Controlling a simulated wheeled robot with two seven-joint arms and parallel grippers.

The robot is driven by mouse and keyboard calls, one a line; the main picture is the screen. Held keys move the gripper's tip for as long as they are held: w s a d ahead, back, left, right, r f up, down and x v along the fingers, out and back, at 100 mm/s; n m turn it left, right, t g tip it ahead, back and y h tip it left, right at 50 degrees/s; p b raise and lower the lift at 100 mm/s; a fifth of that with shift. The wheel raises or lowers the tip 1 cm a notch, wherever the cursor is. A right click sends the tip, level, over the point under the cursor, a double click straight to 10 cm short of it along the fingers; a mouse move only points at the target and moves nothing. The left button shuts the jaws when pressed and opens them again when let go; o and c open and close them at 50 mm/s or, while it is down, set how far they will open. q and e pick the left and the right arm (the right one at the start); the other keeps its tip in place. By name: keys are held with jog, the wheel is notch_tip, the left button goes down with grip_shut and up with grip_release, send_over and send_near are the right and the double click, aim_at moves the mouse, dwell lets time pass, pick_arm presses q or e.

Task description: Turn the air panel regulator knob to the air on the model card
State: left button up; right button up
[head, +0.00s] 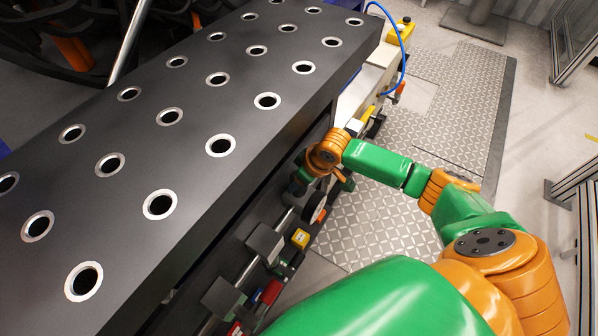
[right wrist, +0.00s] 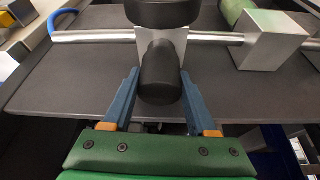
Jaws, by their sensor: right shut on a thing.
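In the right wrist view the black cylindrical regulator knob (right wrist: 160,75) hangs from a grey metal block on a horizontal pipe. My right gripper (right wrist: 160,92) has its two blue fingers on either side of the knob and is shut on it. In the head view my right gripper (head: 303,178) is beside the flank of the black table, largely hidden by its own wrist. I cannot make out a model card in either view. My left gripper is not in view.
The black table (head: 190,75) with rows of metal-rimmed holes fills the left of the head view. Pipes and a grey block (head: 264,243) run along its side below the edge. A blue hose (head: 402,50) curves at the far end. Patterned floor (head: 400,230) lies open to the right.

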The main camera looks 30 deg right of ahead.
jog(key=o, duration=1.4)
jog(key=shift+c, duration=0.2)
jog(key=p+v, duration=0.1)
jog(key=v, duration=0.6)
